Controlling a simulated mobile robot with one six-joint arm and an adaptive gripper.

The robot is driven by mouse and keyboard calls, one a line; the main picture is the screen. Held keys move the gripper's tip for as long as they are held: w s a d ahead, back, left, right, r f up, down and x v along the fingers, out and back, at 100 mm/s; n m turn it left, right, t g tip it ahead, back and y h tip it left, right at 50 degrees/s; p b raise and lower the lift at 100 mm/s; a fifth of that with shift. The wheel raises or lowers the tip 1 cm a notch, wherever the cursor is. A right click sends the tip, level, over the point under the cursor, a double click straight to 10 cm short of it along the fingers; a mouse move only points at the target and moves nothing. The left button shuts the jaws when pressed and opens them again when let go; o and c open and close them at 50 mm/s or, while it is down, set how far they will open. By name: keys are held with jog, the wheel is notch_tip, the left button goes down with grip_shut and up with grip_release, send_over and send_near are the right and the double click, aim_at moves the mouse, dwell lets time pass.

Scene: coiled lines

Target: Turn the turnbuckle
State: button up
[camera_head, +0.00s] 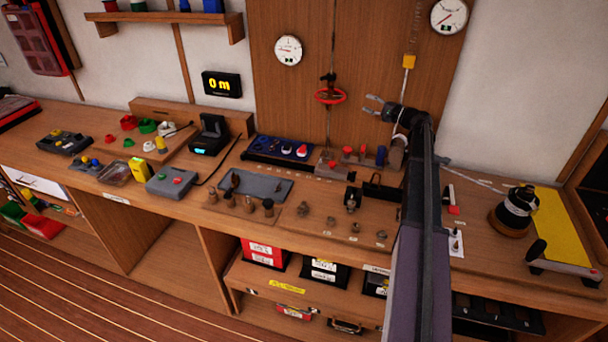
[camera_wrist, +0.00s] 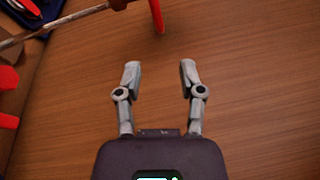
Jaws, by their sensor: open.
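My gripper (camera_head: 374,105) is open and empty, held up in front of the wooden back panel, right of the red handwheel (camera_head: 331,96). In the wrist view my gripper (camera_wrist: 159,75) has its two fingers apart with only wood grain between them. A thin rod (camera_wrist: 55,27) and a red disc edge (camera_wrist: 157,15) show beyond the fingertips at the upper left; these look like the handwheel and its stem. A vertical line with a yellow block (camera_head: 409,61) hangs on the panel, above and right of my gripper. I cannot tell for sure which part is the turnbuckle.
Below my gripper the bench holds a dark blue tray (camera_head: 277,150), red-topped fittings (camera_head: 348,151) and small metal parts. A winch drum (camera_head: 515,208) stands at the right. Two round gauges (camera_head: 289,50) (camera_head: 449,15) are on the panel. The air around my gripper looks clear.

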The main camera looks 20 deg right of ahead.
jog(key=s+a+f+n+g+h+p, duration=0.1)
jog(key=s+a+f+n+g+p, duration=0.1)
jog(key=s+a, duration=0.4)
jog(key=s+a+f+n+g+h+p, duration=0.1)
jog(key=s+a+f+g, duration=0.4)
jog(key=a, duration=0.8)
jog(key=s+a+f+n+g+h+p, duration=0.2)
jog(key=s+a, duration=0.4)
jog(key=a, duration=0.4)
jog(key=shift+s+f+n+g+h+p, duration=0.35)
jog(key=shift+f+n+g+h, duration=0.25)
jog(key=shift+n+g, duration=0.6)
jog(key=shift+f, duration=0.15)
